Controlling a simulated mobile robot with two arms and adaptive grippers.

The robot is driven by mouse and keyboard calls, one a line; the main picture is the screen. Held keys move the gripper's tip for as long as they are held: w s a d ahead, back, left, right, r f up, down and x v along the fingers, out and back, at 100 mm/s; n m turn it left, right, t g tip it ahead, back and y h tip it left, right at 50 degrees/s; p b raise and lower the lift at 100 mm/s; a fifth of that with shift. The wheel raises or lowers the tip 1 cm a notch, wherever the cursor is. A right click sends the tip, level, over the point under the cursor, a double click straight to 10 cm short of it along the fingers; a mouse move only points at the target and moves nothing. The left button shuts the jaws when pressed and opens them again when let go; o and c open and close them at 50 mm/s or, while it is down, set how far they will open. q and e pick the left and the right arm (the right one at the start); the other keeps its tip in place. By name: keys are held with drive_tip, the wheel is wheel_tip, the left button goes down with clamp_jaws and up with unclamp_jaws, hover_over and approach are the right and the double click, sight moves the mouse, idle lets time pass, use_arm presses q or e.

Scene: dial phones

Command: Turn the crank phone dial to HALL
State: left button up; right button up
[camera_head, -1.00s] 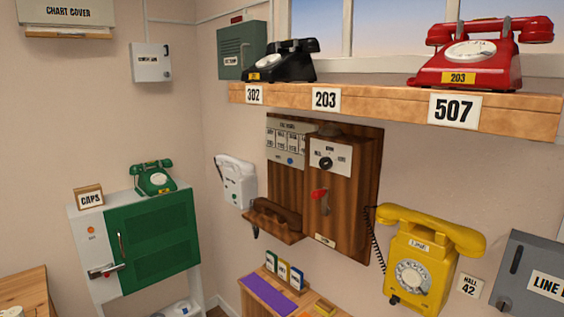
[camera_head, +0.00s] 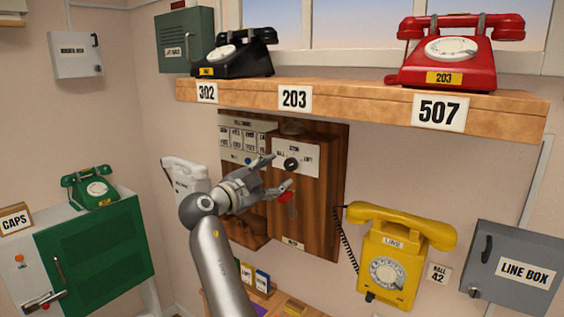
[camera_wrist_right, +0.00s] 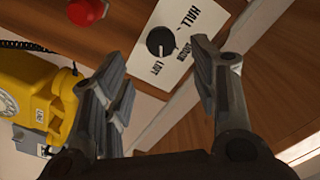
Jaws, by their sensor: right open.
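The wooden crank phone (camera_head: 318,190) hangs on the wall below the shelf. Its white plate carries a black dial knob (camera_head: 291,164) with HALL at the left and LOFT at the right. The knob also shows in the right wrist view (camera_wrist_right: 160,42), with a small pale mark; its exact setting is hard to tell. My right gripper (camera_head: 278,173) is open and empty in front of the phone, just left of and below the knob. In the right wrist view its fingers (camera_wrist_right: 158,58) are spread, with the knob beyond the gap, apparently untouched. My left gripper is not in view.
A red knob (camera_head: 285,197) sits below the dial, partly behind my gripper. The shelf (camera_head: 370,102) with black and red phones overhangs above. A yellow phone (camera_head: 392,260) hangs at the right, near a grey line box (camera_head: 512,268).

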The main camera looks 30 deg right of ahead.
sight(289, 166)
drive_tip(key=p+x, duration=0.2)
drive_tip(key=x, duration=0.3)
drive_tip(key=shift+w+d, duration=0.2)
drive_tip(key=shift+w, duration=0.1)
drive_tip(key=shift+w+d+f+p, duration=0.1)
drive_tip(key=shift+d+p, duration=0.2)
drive_tip(key=shift+d, duration=0.1)
drive_tip(key=c, duration=1)
